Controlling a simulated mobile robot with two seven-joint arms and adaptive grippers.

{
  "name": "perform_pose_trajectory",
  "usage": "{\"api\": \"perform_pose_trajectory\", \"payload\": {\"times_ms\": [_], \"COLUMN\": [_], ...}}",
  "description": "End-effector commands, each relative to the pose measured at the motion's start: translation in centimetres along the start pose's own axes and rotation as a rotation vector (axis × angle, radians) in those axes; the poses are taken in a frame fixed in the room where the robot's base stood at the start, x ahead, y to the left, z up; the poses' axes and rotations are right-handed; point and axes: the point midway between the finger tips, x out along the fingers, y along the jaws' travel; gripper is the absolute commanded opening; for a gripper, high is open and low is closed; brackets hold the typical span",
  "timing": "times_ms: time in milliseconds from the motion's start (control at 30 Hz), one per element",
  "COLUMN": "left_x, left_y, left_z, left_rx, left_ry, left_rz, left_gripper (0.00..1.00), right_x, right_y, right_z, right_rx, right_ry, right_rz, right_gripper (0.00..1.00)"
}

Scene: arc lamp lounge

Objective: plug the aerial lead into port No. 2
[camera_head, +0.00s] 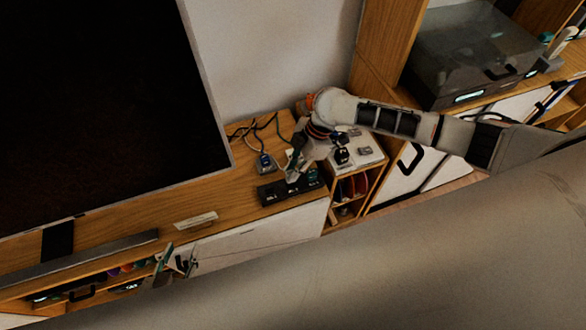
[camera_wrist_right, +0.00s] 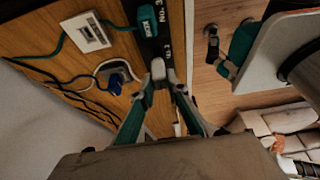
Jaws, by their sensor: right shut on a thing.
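A long black port strip (camera_head: 291,190) lies along the front edge of the wooden console; it also shows in the wrist view (camera_wrist_right: 166,57), with white labels along it. A teal plug (camera_wrist_right: 148,20) sits at the strip, with a teal lead running left from it. A blue connector (camera_wrist_right: 117,78) with a blue lead lies on the wood behind the strip; it shows in the head view too (camera_head: 264,162). My left gripper (camera_head: 174,261) is open and empty, low at the console's front.
A white socket plate (camera_wrist_right: 86,32) lies on the wood. Dark cables (camera_head: 258,127) run behind the strip. A large screen (camera_head: 100,110) fills the left. A small pale plate (camera_head: 196,221) and a grey bar (camera_head: 85,258) lie on the console.

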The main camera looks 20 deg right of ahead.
Motion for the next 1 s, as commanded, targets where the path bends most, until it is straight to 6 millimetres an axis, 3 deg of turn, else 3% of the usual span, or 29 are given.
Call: {"api": "perform_pose_trajectory", "payload": {"times_ms": [1000], "left_x": [0.3], "left_y": [0.1], "left_z": [0.7], "left_rx": [0.0], "left_ry": [-0.002], "left_rz": [0.001], "left_gripper": [0.4], "right_x": [1.7], "right_y": [-0.1], "right_z": [0.7], "right_rx": [0.0], "right_ry": [0.0], "right_rz": [-0.001], "right_gripper": [0.0]}}
